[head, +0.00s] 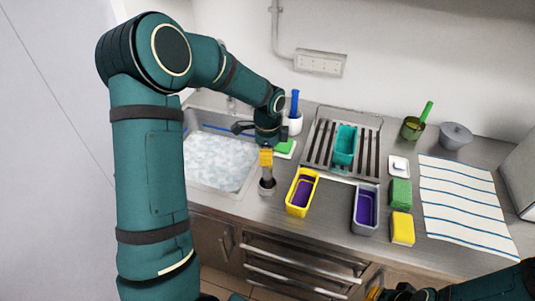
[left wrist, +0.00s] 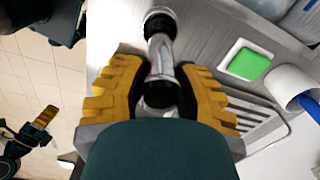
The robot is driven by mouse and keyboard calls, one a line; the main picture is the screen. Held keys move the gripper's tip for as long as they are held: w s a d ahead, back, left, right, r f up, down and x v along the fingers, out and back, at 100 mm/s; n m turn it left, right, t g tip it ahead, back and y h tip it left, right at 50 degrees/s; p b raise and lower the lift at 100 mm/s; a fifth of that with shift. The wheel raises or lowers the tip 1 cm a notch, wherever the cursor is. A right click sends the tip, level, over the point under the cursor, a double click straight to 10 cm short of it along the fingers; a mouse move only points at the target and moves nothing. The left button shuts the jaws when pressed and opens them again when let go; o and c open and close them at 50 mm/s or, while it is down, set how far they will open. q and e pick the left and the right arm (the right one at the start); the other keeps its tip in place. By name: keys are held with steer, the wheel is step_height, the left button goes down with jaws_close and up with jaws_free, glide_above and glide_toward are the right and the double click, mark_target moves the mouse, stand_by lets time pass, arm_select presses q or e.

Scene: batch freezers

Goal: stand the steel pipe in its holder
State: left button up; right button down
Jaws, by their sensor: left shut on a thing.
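My left gripper (head: 266,158) is shut on the steel pipe (head: 267,174) near the front edge of the counter, right of the sink. The pipe is roughly upright. Its lower end meets a small round grey holder (head: 267,188); I cannot tell how deep it sits. In the left wrist view the pipe (left wrist: 161,52) runs between the yellow fingers of the left gripper (left wrist: 160,95) to the dark-mouthed holder (left wrist: 160,20). My right gripper (head: 375,293) is partly cut off at the lower right, away from the pipe; its opening is unclear.
The sink (head: 218,158) with foamy water lies left of the pipe. A yellow tub (head: 291,199) stands close on the right, then a grey tub (head: 356,222). A drying rack (head: 374,150), a white cup (head: 294,127) and a green sponge (head: 284,146) are behind.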

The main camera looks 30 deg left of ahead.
arm_select(q)
steer(key=shift+f, duration=0.4)
steer(key=o, duration=0.7)
steer(key=shift+r+p, duration=1.95)
steer(key=shift+r, duration=3.6)
